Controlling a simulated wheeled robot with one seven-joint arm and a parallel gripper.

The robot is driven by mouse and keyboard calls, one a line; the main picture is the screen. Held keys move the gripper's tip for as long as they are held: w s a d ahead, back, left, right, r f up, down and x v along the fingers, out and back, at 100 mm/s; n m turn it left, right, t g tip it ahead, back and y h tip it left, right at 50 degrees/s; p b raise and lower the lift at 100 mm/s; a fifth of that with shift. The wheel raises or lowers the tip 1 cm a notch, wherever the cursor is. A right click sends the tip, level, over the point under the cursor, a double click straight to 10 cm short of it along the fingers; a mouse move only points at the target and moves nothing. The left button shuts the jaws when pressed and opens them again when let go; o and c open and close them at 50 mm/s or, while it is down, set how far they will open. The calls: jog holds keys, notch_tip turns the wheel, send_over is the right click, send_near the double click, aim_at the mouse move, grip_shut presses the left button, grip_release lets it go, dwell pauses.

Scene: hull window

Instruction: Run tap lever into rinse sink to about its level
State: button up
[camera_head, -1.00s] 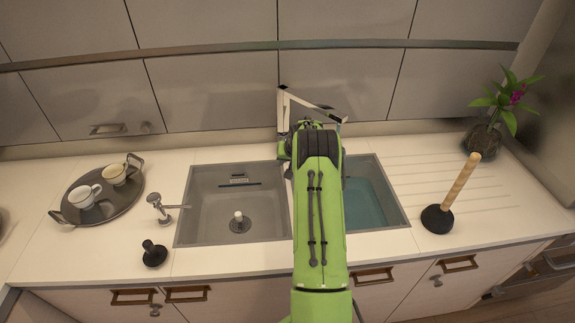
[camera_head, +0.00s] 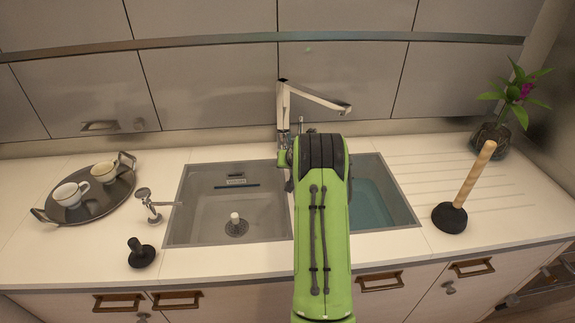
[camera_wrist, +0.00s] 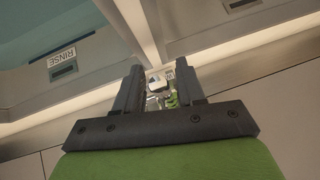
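The pale tap (camera_head: 283,105) stands behind the sinks in the head view, its spout angled right toward the right basin. The right basin (camera_head: 402,214) holds teal water. A "RINSE" label (camera_wrist: 62,57) shows upside down in the wrist view, on the basin wall beside the teal area. In the wrist view my gripper (camera_wrist: 162,74) has two dark fingers apart. Small pale and metallic parts show between them, possibly the tap; I cannot make out the lever or any contact.
The left basin (camera_head: 205,208) holds a pale-topped plug. A tray (camera_head: 50,211) with two cups, a metal fitting (camera_head: 148,203) and a dark stopper (camera_head: 141,256) lie left. A plunger (camera_head: 450,217) and a plant vase (camera_head: 490,139) stand right. Counter between the plunger and vase is fairly clear.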

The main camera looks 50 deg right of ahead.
jog(key=shift+o, duration=0.7)
jog(key=shift+r, duration=0.1)
jog(key=shift+s+a+r, duration=0.1)
jog(key=shift+s+r, duration=0.15)
jog(key=shift+r, duration=0.1)
jog(key=v, duration=1.4)
jog(key=shift+s+a+r, duration=0.15)
jog(key=shift+s+a, duration=0.1)
jog(key=shift+s, duration=0.1)
